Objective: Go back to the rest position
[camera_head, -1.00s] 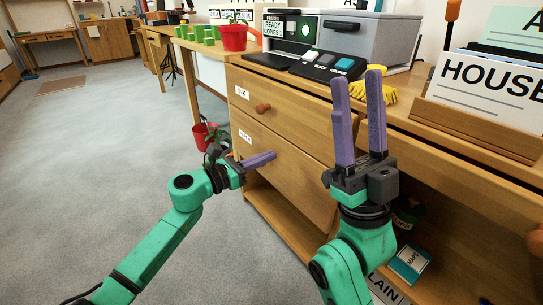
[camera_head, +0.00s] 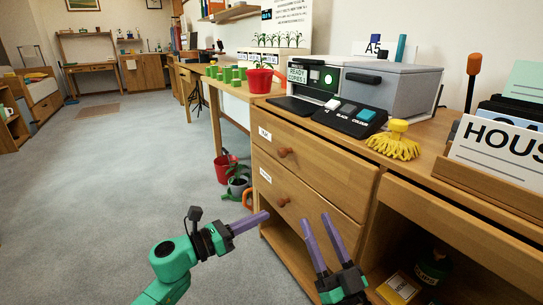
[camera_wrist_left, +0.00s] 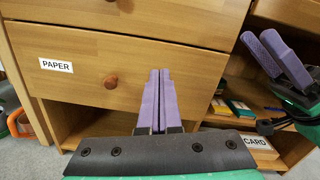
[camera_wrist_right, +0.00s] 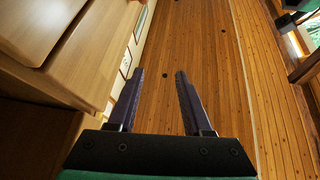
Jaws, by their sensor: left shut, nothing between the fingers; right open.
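My left gripper (camera_head: 266,213) is shut and empty, in front of the wooden cabinet's lower drawer. In the left wrist view its closed purple fingers (camera_wrist_left: 161,72) point at the drawer labelled PAPER (camera_wrist_left: 140,75), beside its round knob (camera_wrist_left: 111,82). I cannot tell whether the fingers touch the drawer front. My right gripper (camera_head: 313,218) is open and empty, low in front of the cabinet with its fingers pointing up. In the right wrist view its fingers (camera_wrist_right: 160,72) are apart with nothing between them. Both drawers look shut.
A copier (camera_head: 372,85), a button panel (camera_head: 345,118) and a yellow duster (camera_head: 394,143) stand on the cabinet top. An open shelf below holds a dark green bottle (camera_head: 432,268) and a yellow box (camera_head: 398,288). A red bucket (camera_head: 222,168) stands left. The grey floor further left is clear.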

